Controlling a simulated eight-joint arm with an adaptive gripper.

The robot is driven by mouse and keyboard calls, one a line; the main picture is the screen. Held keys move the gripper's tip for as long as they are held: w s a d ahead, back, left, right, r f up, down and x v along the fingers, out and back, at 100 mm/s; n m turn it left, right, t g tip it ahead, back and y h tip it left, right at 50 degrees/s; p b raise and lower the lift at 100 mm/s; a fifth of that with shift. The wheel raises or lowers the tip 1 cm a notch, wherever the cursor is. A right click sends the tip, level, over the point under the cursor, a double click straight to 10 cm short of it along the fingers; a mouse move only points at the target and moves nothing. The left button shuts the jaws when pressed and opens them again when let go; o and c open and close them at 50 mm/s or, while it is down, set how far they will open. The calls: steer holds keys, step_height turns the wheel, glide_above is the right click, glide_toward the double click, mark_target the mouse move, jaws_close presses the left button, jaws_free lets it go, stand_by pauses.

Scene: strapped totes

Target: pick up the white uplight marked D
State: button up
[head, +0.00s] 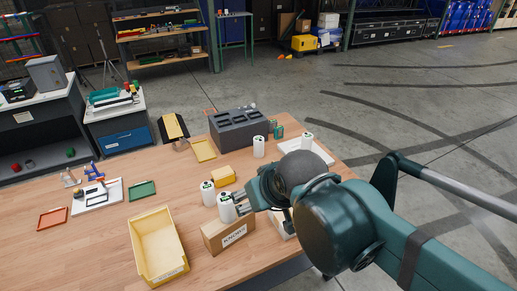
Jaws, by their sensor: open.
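Several white cylinders with dark tops stand upright on the wooden table, and I cannot read a letter D on any of them. One white cylinder (226,208) stands right in front of my gripper, behind the cardboard box. Another white cylinder (208,194) stands just behind it to the left. A third (259,147) stands near the grey slotted block, and one more (307,141) is by the white tray. My gripper (242,204) is open, its fingers pointing left beside the nearest cylinder; whether they touch or surround it I cannot tell. My arm hides the table's right part.
A labelled cardboard box (228,236) stands at the front edge, close below my gripper. A yellow bin (137,244) is to its left. A yellow box (223,175), the grey slotted block (238,129) and the white tray (322,152) lie behind. The table's middle left has bare wood.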

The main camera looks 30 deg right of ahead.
steer(key=shift+r, duration=0.1)
steer(key=w+d+r+m+g, duration=0.1)
steer(key=w+d+r+m, duration=0.1)
steer(key=w+r, duration=0.55)
steer(key=w+d+r+m+g, duration=0.1)
steer(key=w+d+r+m, duration=0.15)
steer(key=w+r, duration=0.5)
steer(key=m+g, duration=0.5)
steer(key=m, duration=0.5)
glide_above(259, 139)
step_height(259, 139, down, 10)
step_height(259, 139, down, 30)
steer(key=shift+a+r, duration=0.1)
steer(key=shift+f, duration=1.35)
